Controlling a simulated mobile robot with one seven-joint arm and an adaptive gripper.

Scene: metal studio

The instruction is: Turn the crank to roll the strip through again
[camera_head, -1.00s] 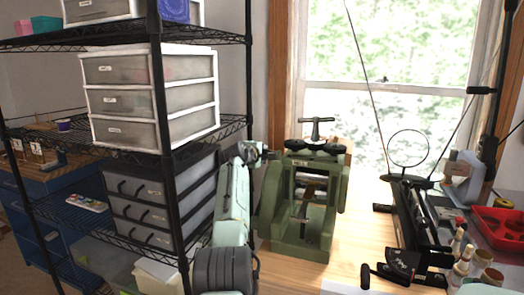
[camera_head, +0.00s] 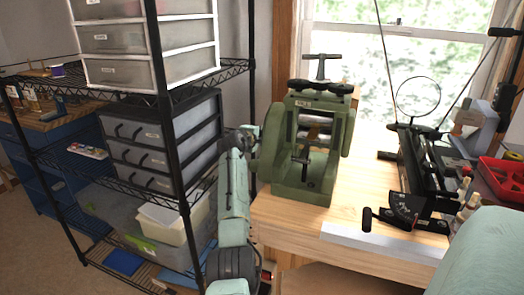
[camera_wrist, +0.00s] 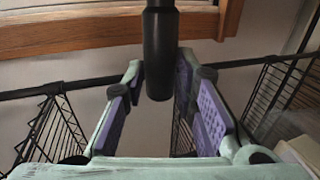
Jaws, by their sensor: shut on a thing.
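The green rolling mill (camera_head: 305,150) stands upright on the wooden bench, with a T-shaped screw handle on top and pale metal rollers (camera_head: 318,121) in its frame. My gripper (camera_wrist: 160,72) is shut on the crank's black handle (camera_wrist: 160,45), which stands between its purple-padded fingers in the wrist view. In the head view my arm reaches up to the mill's left side, and my wrist hides most of the crank there. I cannot clearly pick out the strip in either view.
A black wire shelf rack (camera_head: 168,100) with drawer units stands close to the left of my arm. A black bench tool (camera_head: 410,185) and a red tray (camera_head: 502,172) are on the right. Bare bench (camera_head: 365,185) lies between mill and black tool.

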